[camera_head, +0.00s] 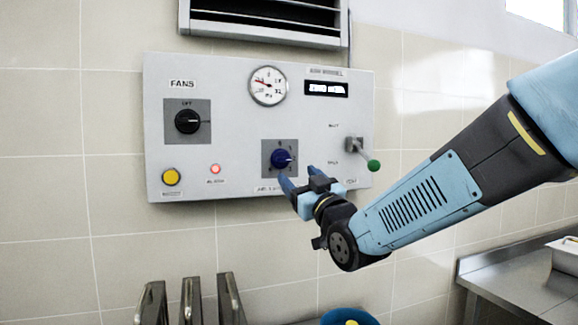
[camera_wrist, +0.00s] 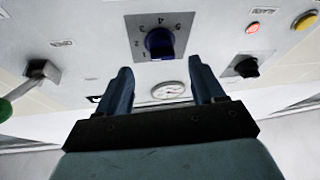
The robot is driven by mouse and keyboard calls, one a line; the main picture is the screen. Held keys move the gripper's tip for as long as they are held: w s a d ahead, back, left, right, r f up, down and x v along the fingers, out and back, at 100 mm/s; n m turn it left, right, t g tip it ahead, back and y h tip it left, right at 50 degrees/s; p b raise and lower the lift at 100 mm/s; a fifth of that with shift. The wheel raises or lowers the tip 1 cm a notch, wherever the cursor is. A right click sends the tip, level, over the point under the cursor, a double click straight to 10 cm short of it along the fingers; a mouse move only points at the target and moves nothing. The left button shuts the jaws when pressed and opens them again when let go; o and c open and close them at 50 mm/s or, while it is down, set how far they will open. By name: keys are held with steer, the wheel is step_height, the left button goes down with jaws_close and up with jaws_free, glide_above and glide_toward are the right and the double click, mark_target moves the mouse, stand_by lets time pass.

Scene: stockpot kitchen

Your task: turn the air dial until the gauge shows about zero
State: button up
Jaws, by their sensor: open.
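The air dial is a dark blue knob (camera_head: 281,158) on a grey square plate at the lower middle of the wall panel. It also shows in the wrist view (camera_wrist: 159,43), with numbers around it. The round white gauge (camera_head: 268,86) sits above it, with a red needle pointing to the upper left; its figures are too small to read surely. It also shows between my fingers in the wrist view (camera_wrist: 168,90). My gripper (camera_head: 300,181) is open and empty, just below and right of the knob, with the fingers pointing at the panel. No contact with the knob shows.
The panel (camera_head: 235,130) also carries a black fans knob (camera_head: 188,121), a yellow button (camera_head: 171,177), a lit red lamp (camera_head: 214,169), a small display (camera_head: 326,88) and a green-tipped lever (camera_head: 364,156). A vent (camera_head: 265,18) is above. A steel counter (camera_head: 515,285) stands lower right.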

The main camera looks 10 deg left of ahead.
mark_target(285, 162)
steer(key=x, duration=0.7)
steer(key=shift+c, duration=0.5)
steer(key=c, duration=0.9)
